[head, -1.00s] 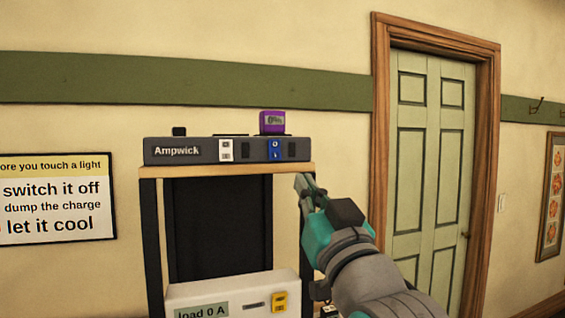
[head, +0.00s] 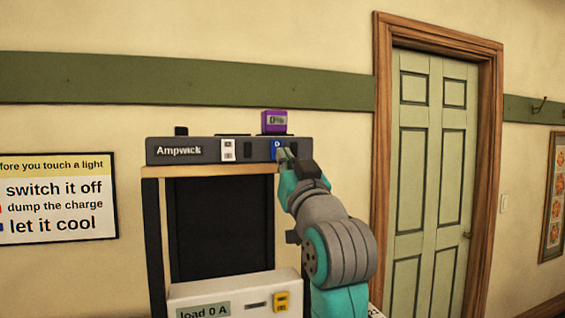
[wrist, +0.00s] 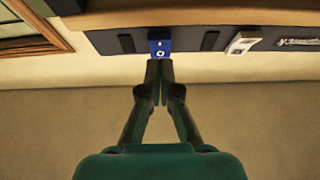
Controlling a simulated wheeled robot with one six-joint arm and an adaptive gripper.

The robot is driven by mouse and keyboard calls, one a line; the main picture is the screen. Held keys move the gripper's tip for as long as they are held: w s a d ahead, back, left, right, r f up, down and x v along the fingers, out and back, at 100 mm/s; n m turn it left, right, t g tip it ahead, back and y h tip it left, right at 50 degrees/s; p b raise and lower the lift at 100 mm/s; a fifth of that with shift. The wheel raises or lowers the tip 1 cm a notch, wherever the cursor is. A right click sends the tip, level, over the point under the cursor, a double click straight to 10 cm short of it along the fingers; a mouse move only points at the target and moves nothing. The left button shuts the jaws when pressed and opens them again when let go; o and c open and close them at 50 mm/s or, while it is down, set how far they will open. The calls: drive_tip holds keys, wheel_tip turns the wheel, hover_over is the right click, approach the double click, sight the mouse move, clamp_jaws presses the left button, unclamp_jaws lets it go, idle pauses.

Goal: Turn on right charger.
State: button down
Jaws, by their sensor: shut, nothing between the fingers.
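The charger is a dark "Ampwick" bar (head: 205,157) on a wooden shelf. It has a white rocker switch (head: 228,150) towards the left and a blue rocker switch (head: 276,146) at the right. A purple battery (head: 274,121) reading 0% stands on top above the blue switch. My gripper (head: 285,155) is shut and empty, its tips in front of the blue switch and partly hiding it.
The shelf edge (head: 205,171) runs just under the charger. Below stands a white box (head: 235,290) marked "load 0 A" with a yellow switch (head: 281,301). A sign (head: 58,197) hangs on the left wall. A green door (head: 432,170) is at the right.

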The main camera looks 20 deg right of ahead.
drive_tip(key=shift+w+f, duration=0.3)
drive_tip(key=shift+w, duration=0.6)
drive_tip(key=shift+w+f, duration=0.2)
drive_tip(key=shift+w, duration=0.2)
